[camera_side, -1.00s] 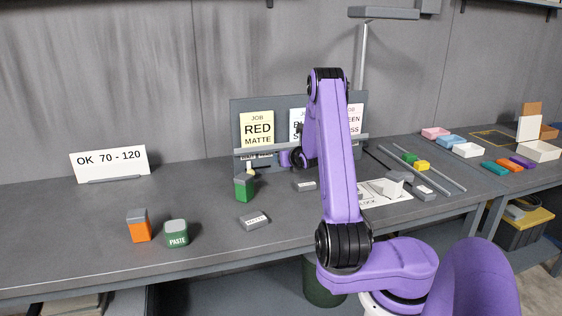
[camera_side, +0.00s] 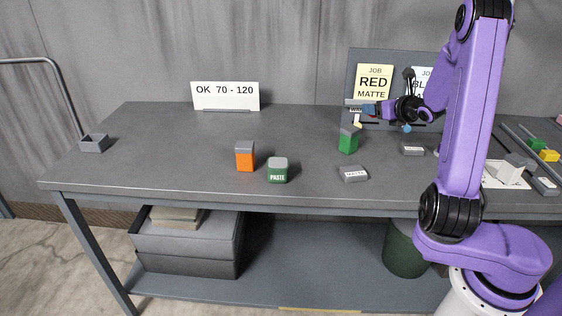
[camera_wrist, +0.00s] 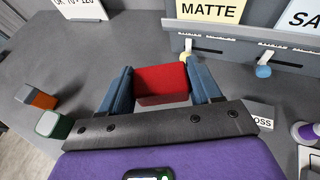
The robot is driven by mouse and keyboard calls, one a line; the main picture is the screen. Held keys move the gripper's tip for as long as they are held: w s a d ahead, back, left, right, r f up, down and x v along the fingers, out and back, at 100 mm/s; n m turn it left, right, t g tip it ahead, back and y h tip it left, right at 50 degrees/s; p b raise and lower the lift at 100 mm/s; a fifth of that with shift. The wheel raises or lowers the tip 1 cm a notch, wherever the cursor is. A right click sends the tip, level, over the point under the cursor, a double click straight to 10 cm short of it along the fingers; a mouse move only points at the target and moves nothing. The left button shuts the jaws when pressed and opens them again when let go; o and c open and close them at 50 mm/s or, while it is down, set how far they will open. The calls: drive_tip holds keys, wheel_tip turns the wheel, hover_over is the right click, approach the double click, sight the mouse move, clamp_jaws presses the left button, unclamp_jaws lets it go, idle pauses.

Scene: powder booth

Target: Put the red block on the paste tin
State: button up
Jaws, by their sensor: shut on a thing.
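The red block (camera_wrist: 161,84) is between the blue fingers of my gripper (camera_wrist: 163,90) in the wrist view, and the gripper is shut on it. In the side view my gripper (camera_side: 372,110) is in front of the upright job board, and the red block cannot be made out there. The paste tin (camera_side: 278,172) is dark green with a grey-green top and stands near the table's front edge, left of and nearer the front than my gripper. It also shows at lower left in the wrist view (camera_wrist: 54,124).
An orange block with a grey top (camera_side: 245,158) stands just left of the tin. A green block (camera_side: 348,141) and grey label blocks (camera_side: 352,174) lie to its right. The job board (camera_side: 362,62) rises behind my gripper. The table left of the orange block is mostly clear.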

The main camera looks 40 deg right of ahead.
drive_tip(key=s+a+r+n+g+y, duration=0.1)
drive_tip(key=a+n+g+y, duration=0.1)
drive_tip(key=a+n+y, duration=0.8)
drive_tip(key=s+a+r+n+g+y, duration=0.1)
drive_tip(key=a+r+n+y, duration=0.2)
drive_tip(key=a, duration=1.3)
drive_tip(key=y, duration=0.1)
hover_over(280, 163)
wheel_tip(280, 163, down, 11)
drive_tip(key=shift+s+r, duration=0.1)
drive_tip(key=shift+w+f, duration=0.2)
drive_tip(key=shift+f, duration=1.6)
drive_tip(key=shift+f, duration=0.15)
drive_tip(key=o, duration=1.1)
drive_tip(key=shift+c, duration=0.2)
